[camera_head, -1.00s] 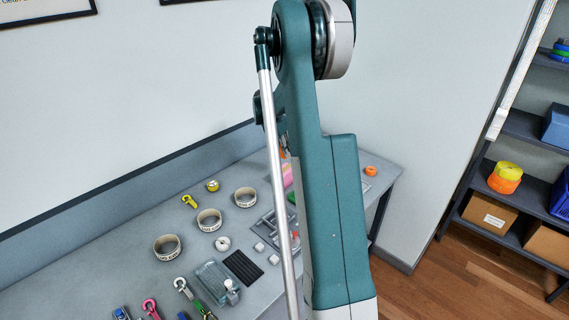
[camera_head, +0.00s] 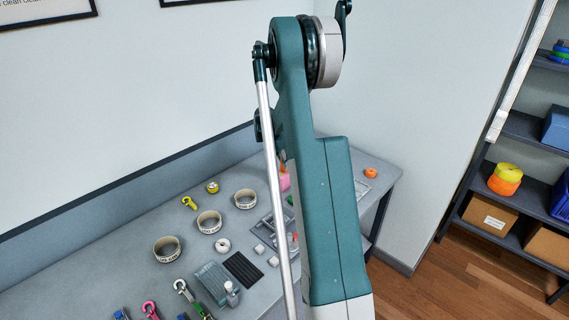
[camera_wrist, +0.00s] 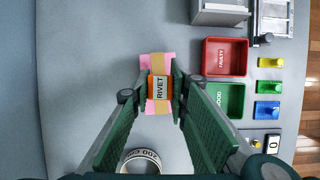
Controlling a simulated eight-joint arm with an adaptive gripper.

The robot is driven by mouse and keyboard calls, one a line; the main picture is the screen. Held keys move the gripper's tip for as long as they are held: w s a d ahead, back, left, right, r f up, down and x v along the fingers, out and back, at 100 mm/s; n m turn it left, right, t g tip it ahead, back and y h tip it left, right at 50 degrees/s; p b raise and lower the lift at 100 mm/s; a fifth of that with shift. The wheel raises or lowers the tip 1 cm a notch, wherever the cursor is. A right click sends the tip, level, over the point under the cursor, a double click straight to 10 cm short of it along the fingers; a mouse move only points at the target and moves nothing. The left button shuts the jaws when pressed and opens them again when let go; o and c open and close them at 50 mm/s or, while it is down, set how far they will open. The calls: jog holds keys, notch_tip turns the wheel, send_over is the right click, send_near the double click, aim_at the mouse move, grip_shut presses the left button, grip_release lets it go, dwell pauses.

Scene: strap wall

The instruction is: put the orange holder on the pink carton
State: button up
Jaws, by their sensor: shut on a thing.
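The orange holder (camera_wrist: 160,87), with a white label reading RIVET, sits between the green fingers of my gripper (camera_wrist: 160,92) in the wrist view. My gripper is shut on it. The pink carton (camera_wrist: 146,62), with a tan strip, shows behind and around the holder, directly beneath it in this view. I cannot tell whether the holder touches the carton. In the head view, my arm covers most of this spot; a bit of the pink carton (camera_head: 284,183) shows with a little orange just above it.
Right of the carton in the wrist view are a red bin (camera_wrist: 224,57) and a green bin (camera_wrist: 227,99), both labelled. A white tape ring (camera_wrist: 141,162) lies near the gripper's base. The table left of the carton is clear.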

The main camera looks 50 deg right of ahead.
jog(key=shift+f, duration=0.4)
jog(key=shift+f, duration=0.2)
jog(key=o, duration=0.9)
jog(key=shift+o, duration=0.2)
jog(key=shift+r, duration=0.15)
jog(key=v, duration=1.2)
jog(key=shift+a+r, duration=0.1)
jog(key=shift+a, duration=0.05)
